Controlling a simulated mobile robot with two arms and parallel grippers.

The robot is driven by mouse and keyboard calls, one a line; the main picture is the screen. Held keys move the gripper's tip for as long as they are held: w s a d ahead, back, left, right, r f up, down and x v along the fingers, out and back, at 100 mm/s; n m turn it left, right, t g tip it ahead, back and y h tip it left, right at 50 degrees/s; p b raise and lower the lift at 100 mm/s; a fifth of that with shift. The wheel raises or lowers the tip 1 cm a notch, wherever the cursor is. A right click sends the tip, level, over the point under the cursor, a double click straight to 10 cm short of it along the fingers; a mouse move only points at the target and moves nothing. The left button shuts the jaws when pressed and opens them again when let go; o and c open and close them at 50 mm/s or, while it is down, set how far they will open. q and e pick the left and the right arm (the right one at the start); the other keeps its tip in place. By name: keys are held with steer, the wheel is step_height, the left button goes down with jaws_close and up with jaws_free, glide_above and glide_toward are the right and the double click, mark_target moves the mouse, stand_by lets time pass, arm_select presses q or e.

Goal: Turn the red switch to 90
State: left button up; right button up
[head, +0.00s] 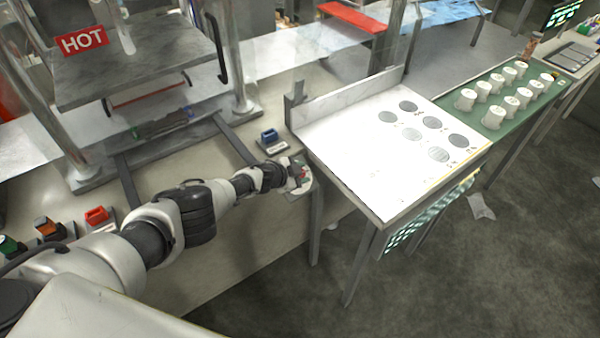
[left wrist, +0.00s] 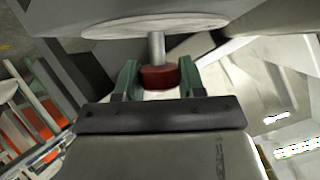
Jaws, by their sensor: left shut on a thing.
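The red switch (left wrist: 160,77) is a dark red round knob on a grey shaft in the left wrist view. The shaft comes from a pale round plate (left wrist: 155,25). My left gripper (left wrist: 158,84) has its two green fingers on either side of the knob and is shut on it. In the head view my left gripper (head: 300,174) is at the end of the outstretched arm, beside the left edge of the white table. The knob is mostly hidden there by the gripper, and its angle cannot be read. My right gripper is not in view.
A white table (head: 345,165) with grey discs stands right of the gripper. A blue switch (head: 270,138) sits just behind it on the counter. Red (head: 97,215), orange (head: 48,227) and green (head: 9,245) switches stand at the left. The floor (head: 450,280) at the lower right is mostly clear.

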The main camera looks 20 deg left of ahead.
arm_select(q)
steer(key=shift+w+d+r, duration=0.1)
steer(key=shift+w+r, duration=0.05)
steer(key=shift+r, duration=0.05)
steer(key=o, duration=0.7)
steer(key=shift+o, duration=1.1)
steer(key=shift+f, duration=0.15)
steer(key=shift+s+a+r+p, duration=0.2)
steer(key=shift+s+r+p, duration=0.1)
steer(key=shift+p, duration=0.2)
steer(key=p+v, duration=0.5)
steer(key=v, duration=0.5)
steer(key=shift+p, duration=0.4)
steer(key=shift+f, duration=0.1)
